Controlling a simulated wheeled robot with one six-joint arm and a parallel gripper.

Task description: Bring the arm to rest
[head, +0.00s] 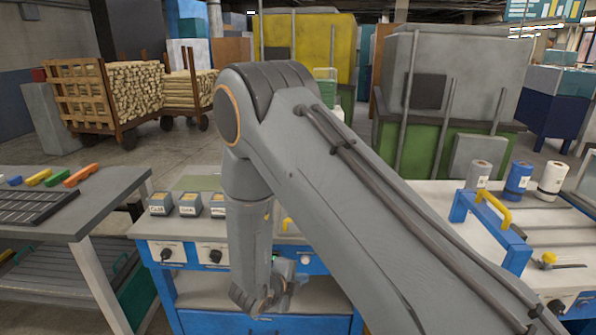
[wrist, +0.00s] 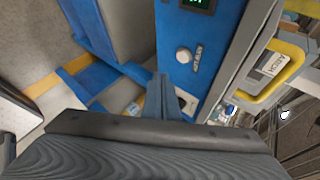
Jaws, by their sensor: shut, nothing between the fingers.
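My arm fills the middle of the head view, its elbow raised and its forearm hanging down in front of the blue workbench (head: 310,262). My gripper is low at the end of that forearm, and its fingertips are hard to make out there. In the wrist view the fingers of my gripper (wrist: 161,84) are together with nothing seen between them. They point along the blue front panel (wrist: 180,28) of the bench, which has a round knob (wrist: 183,55) and a green display (wrist: 197,3). I cannot tell whether the fingers touch the panel.
Small labelled bins (head: 188,204) stand on the bench's left part. A blue stand with a yellow handle (head: 492,208) and several spools (head: 518,181) are at right. A grey table (head: 100,205) with coloured sticks is at left. Wood carts (head: 135,92) stand behind, with open floor before them.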

